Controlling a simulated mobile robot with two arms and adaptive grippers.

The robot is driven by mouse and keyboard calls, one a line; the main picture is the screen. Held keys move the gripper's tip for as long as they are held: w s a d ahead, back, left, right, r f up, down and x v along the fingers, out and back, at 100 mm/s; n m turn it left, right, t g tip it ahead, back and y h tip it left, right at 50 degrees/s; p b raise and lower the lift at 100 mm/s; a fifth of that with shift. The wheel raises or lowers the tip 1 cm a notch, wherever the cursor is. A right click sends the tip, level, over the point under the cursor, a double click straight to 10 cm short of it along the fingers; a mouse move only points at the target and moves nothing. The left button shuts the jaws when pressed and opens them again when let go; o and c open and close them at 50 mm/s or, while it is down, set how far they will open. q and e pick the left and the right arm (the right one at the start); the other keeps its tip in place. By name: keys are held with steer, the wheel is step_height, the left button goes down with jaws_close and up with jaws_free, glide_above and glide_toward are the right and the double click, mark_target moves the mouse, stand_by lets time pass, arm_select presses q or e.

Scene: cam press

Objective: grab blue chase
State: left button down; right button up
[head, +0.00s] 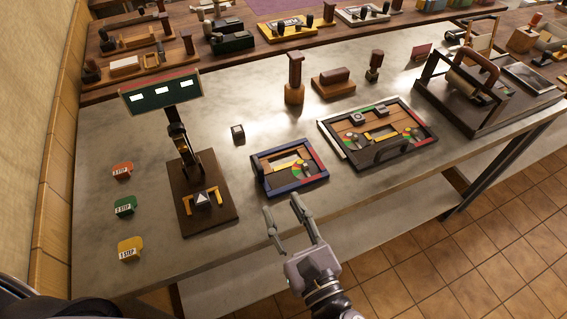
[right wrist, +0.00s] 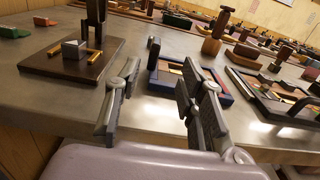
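The blue chase (head: 298,187) is a small rectangular frame with dark blue edges and a red right side. It lies flat on the grey table near its front edge and holds wooden, yellow and coloured pieces. It also shows in the right wrist view (right wrist: 221,94), partly hidden behind my gripper's fingers. My right gripper (head: 283,208) is open and empty, just in front of the chase and apart from it. Its fingers point towards the chase. My left gripper is not in view.
A larger framed chase (head: 417,147) with a dark handle lies to the right. A small press (head: 222,222) on a brown base stands to the left. A small dark cube (head: 238,134) and wooden stamps (head: 294,80) sit behind. The table between them is clear.

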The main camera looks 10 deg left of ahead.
mark_target(261, 171)
steer(key=p+x, duration=0.1)
steer(key=x, duration=0.9)
steer(key=p+x, duration=0.1)
steer(key=x, duration=0.2)
steer(key=shift+w+a+f, duration=0.1)
steer(key=shift+a, duration=0.35)
steer(key=shift+d, duration=0.1)
steer(key=shift+c, duration=0.4)
jaws_close()
